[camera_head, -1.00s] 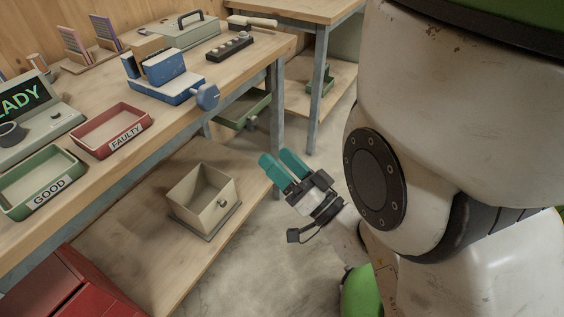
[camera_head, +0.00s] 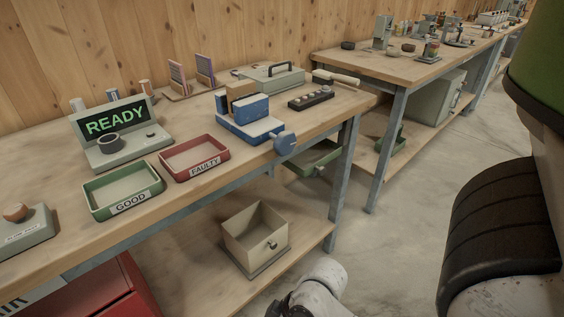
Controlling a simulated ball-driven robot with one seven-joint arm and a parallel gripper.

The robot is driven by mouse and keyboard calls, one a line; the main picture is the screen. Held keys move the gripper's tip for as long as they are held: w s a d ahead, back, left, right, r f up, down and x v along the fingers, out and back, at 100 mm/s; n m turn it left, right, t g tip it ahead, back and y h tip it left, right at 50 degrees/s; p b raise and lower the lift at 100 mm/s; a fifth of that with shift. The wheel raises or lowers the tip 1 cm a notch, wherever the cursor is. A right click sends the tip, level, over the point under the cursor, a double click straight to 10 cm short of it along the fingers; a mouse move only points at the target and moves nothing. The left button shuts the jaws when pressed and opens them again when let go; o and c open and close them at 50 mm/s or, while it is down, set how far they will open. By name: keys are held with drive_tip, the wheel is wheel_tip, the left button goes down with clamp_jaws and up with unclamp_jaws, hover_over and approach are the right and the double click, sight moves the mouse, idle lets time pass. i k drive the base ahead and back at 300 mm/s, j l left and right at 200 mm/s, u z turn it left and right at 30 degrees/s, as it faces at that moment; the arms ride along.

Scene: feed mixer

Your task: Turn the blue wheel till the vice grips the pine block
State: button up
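The blue vice (camera_head: 247,127) stands near the front edge of the bench, right of the red tray. Its blue wheel (camera_head: 285,143) faces outward at the bench edge, and nothing touches it. The pine block (camera_head: 240,91) stands upright by the vice jaws, partly hidden behind the front jaw. I cannot tell whether both jaws touch it. Only a white part of my arm shows at the bottom of the picture, below the bench and apart from the wheel. My gripper's fingers are out of view.
A red FAULTY tray (camera_head: 194,158) and green GOOD tray (camera_head: 124,191) lie left of the vice. A dark strip with knobs (camera_head: 311,98) lies to its right. An open beige bin (camera_head: 255,239) stands on the lower shelf.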

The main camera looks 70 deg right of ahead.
sight(284, 143)
drive_tip(key=k+j+z, duration=0.1)
drive_tip(key=z, duration=1.2)
